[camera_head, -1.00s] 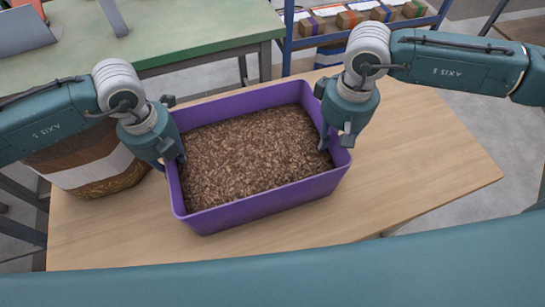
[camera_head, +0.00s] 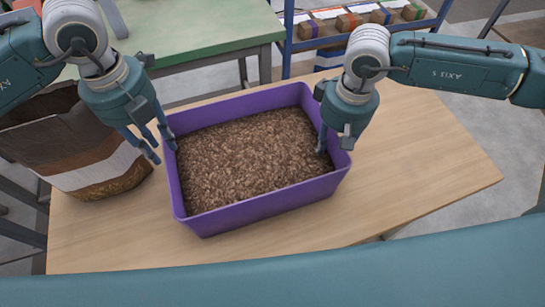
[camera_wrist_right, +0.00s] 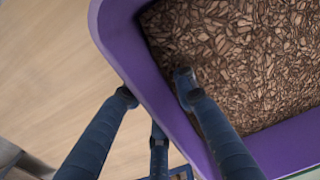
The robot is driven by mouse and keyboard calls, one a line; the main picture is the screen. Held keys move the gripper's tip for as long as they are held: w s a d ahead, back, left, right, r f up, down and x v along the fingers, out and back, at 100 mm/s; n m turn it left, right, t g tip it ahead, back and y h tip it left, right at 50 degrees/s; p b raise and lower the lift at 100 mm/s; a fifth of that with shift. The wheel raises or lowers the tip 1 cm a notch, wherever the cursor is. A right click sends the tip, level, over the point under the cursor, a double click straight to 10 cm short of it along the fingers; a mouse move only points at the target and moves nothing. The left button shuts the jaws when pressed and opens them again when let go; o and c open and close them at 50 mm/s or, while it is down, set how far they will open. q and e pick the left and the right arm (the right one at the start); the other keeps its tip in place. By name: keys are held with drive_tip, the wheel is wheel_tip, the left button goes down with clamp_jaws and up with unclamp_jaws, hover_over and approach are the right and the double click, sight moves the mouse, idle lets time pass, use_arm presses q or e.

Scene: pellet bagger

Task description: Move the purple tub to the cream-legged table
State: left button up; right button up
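The purple tub (camera_head: 265,208), filled with brown chips (camera_head: 250,160), sits on a light wooden table (camera_head: 420,165). My right gripper (camera_head: 328,140) is shut on the tub's right wall. In the right wrist view, one finger of the right gripper (camera_wrist_right: 153,88) is inside the tub (camera_wrist_right: 150,75) over the chips and the others are outside, against the wall. I cannot make out which table has cream legs.
A brown, white-banded sack (camera_head: 85,165) stands at the table's left, close to my left gripper. A green-topped table (camera_head: 190,30) is behind. A blue rack (camera_head: 290,40) with several small boxes stands at the back. The wooden table's right side is clear.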

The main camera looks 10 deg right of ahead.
wheel_tip(320, 180, up, 12)
drive_tip(key=shift+d, duration=0.3)
drive_tip(key=shift+w, duration=0.1)
idle(0.5)
